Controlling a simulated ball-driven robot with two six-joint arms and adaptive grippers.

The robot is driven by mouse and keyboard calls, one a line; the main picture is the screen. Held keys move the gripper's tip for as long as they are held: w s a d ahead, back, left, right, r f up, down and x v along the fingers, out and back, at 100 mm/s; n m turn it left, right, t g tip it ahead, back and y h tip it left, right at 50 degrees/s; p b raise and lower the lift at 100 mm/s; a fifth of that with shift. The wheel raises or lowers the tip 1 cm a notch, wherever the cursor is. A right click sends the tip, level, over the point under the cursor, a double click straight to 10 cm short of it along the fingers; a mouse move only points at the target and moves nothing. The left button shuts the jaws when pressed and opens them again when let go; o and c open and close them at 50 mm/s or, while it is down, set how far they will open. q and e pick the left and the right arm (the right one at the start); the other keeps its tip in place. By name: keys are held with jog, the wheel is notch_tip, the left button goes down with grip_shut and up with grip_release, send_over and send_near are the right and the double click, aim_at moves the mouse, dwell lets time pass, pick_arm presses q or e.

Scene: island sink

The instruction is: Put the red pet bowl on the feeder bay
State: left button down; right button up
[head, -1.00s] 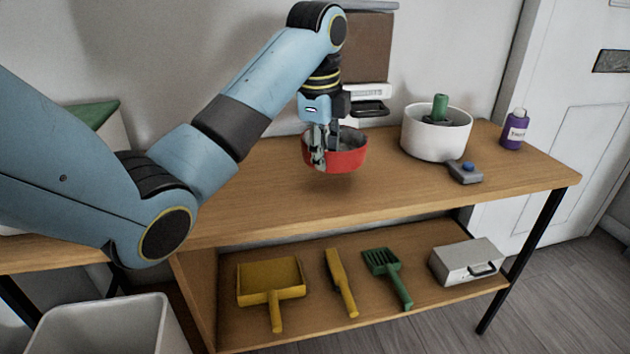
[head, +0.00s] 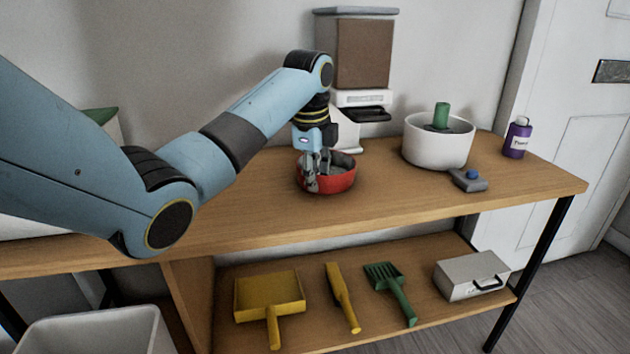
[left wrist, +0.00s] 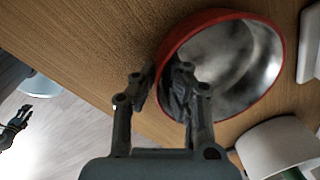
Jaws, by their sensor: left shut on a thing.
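The red pet bowl (head: 340,183) has a grey metal inside and is at the wooden table top, in front of the feeder. My left gripper (head: 315,172) points down at the bowl's near left rim and is shut on its wall. In the left wrist view the bowl (left wrist: 262,95) shows its inside, with one finger of my left gripper (left wrist: 163,92) inside the rim and the other outside. The feeder (head: 362,62) has a brown hopper on a white base; my gripper arm and the bowl hide part of its lower front.
A white pot (head: 437,148) holding a green object stands right of the feeder. The front of the table top is clear. Yellow and green tools lie on the lower shelf.

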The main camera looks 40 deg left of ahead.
pick_arm(q)
jog(key=c, duration=1.5)
grip_release()
jog(key=shift+o, duration=0.2)
